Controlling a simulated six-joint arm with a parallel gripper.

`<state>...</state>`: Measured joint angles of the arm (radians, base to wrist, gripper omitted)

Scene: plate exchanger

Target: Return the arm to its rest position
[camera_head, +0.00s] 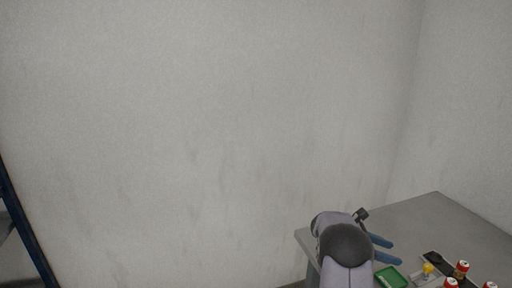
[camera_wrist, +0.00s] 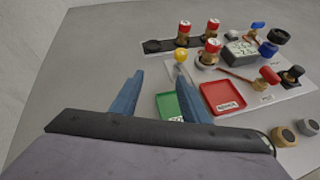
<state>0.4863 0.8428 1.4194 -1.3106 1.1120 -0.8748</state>
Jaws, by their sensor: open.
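My gripper (camera_head: 384,250) shows at the lower right of the head view, above the left part of the grey table. In the wrist view its two blue fingers (camera_wrist: 158,100) stand well apart with nothing between them. The gripper is open and empty. A green tray (camera_wrist: 170,107) lies just beyond the fingers, partly hidden by the right finger. The tray also shows in the head view (camera_head: 392,277), close to the arm.
A plain wall (camera_head: 200,130) stands behind. A dark blue frame (camera_head: 28,235) is at far left.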

